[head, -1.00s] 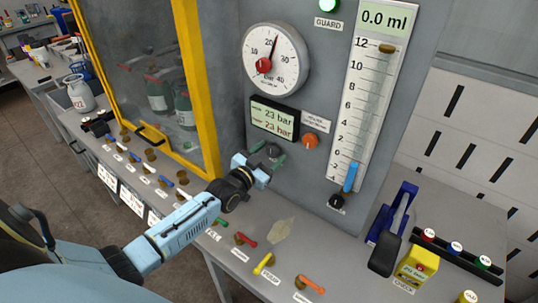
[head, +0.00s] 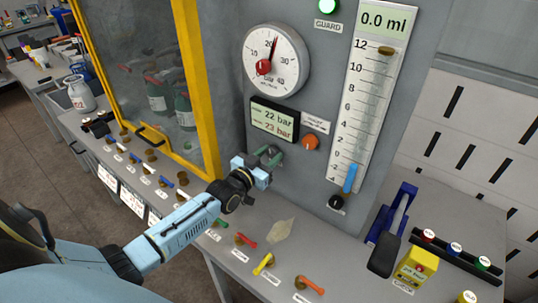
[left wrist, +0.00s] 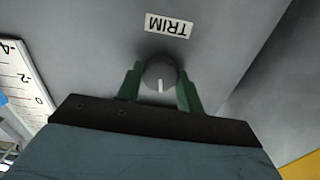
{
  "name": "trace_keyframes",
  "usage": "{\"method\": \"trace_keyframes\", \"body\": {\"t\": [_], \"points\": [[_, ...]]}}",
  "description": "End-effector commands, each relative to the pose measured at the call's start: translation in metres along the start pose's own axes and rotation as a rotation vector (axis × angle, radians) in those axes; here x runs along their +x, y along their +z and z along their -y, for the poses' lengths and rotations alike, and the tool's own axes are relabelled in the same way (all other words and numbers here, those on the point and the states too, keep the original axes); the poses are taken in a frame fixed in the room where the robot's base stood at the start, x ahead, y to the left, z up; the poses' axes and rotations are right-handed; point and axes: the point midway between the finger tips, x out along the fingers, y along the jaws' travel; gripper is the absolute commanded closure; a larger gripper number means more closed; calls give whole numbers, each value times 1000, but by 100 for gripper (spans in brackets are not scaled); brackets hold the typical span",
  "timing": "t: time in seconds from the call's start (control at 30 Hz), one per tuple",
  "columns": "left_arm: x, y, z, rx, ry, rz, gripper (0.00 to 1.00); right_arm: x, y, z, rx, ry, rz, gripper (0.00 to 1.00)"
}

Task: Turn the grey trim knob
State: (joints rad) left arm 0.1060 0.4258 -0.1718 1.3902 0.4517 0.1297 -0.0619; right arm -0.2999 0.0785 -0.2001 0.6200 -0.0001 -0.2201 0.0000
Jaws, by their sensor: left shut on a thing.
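The grey trim knob (left wrist: 160,71) shows in the left wrist view below an upside-down TRIM label (left wrist: 167,24). A white index line on the knob points down in that view. My left gripper (left wrist: 160,82) has its green fingers on either side of the knob, shut on it. In the head view my left gripper (head: 269,156) is at the panel below the display and mostly hides the knob. The display (head: 274,119) reads 22 bar on both lines. The round dial's (head: 287,58) needle points up near 20. My right gripper is not in view.
An orange knob (head: 311,142) sits just right of my gripper. The tall scale (head: 378,85) with a blue pointer stands further right. Several coloured valve levers, including a red one (head: 247,239), line the bench edge below. A yellow-framed guard (head: 199,100) stands left.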

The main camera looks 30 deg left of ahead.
Motion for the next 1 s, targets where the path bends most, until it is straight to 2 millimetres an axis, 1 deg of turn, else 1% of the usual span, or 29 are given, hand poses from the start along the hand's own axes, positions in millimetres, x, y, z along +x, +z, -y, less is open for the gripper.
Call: {"method": "trace_keyframes", "body": {"t": [0.47, 1.0], "points": [[0, 1, 0, -450, 0, 2, 86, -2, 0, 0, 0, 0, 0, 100], [0, 2, 0, -960, 0, 2, 86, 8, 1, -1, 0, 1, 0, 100]]}}
